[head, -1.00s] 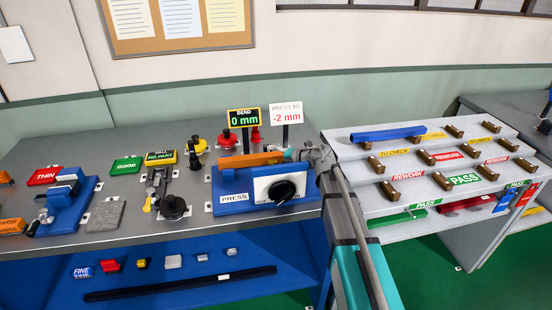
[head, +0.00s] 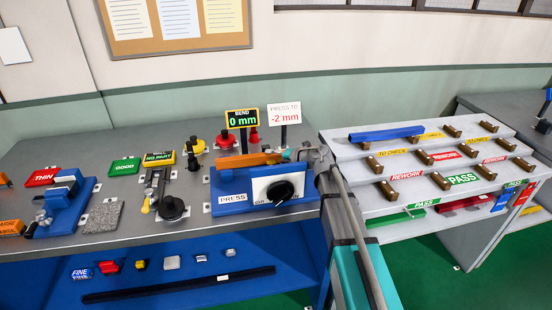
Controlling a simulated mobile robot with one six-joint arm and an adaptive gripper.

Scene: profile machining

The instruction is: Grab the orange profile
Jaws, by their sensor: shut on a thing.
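The orange profile (head: 240,160) lies across the top of the blue press fixture (head: 222,185), left of my gripper, in the head view. My gripper (head: 290,156) is at the profile's right end and is shut on it. The arm comes up from the lower right and hides part of the fixture's right side. The fingertips are small and partly hidden, so the exact contact does not show. The press has a white front panel with a black knob (head: 280,191) and a PRESS label.
Signs reading 0 mm (head: 243,118) and -2 mm (head: 284,114) stand behind the press. Right is a stepped rack (head: 350,152) with a blue profile (head: 387,134) on top. Left are a gauge (head: 171,207) and a blue clamp fixture (head: 64,215). A shelf lies below the bench.

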